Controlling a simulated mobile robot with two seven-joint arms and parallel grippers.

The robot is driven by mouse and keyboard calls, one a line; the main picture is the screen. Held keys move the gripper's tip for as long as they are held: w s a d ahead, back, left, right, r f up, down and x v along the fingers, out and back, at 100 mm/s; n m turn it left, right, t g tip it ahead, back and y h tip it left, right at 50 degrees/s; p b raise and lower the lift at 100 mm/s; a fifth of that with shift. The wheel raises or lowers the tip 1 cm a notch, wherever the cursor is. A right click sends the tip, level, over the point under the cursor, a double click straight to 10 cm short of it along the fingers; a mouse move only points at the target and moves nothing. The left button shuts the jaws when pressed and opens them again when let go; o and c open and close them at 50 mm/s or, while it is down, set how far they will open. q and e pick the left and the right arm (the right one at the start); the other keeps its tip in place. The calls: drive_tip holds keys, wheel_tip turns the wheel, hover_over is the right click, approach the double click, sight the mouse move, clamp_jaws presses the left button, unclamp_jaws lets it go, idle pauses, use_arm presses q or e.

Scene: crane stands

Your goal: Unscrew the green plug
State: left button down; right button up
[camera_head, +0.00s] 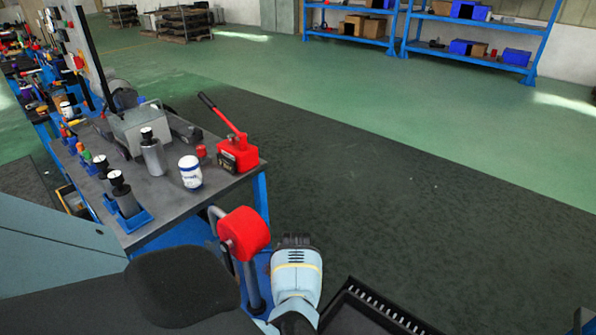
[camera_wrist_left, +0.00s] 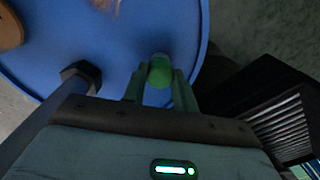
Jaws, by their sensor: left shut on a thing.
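The green plug (camera_wrist_left: 160,70) sits on a blue rounded surface (camera_wrist_left: 105,45) in the left wrist view. My left gripper (camera_wrist_left: 159,88) is shut on it, with one finger on each side of the plug. The plug's base and any thread are hidden. A dark hex-shaped fitting (camera_wrist_left: 80,76) shows to the left of the plug on the blue surface. In the head view, the plug and my left fingertips cannot be made out. My right gripper is not in view.
A workbench (camera_head: 165,200) at the left bears a red jack (camera_head: 237,155), a white jar (camera_head: 190,171) and dark-capped bottles (camera_head: 152,152). A red rounded part (camera_head: 243,233) stands in front of it. Blue shelves (camera_head: 475,25) stand far back.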

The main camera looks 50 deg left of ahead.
use_arm(q)
drive_tip(key=shift+a+r+n, duration=0.1)
drive_tip(key=shift+n, duration=0.3)
drive_tip(key=shift+w, duration=0.1)
drive_tip(key=c, duration=1)
unclamp_jaws()
drive_tip(key=shift+c, duration=0.9)
drive_tip(key=m, duration=0.2)
drive_tip(key=shift+m+p, duration=0.3)
drive_tip(key=shift+m, duration=1.3)
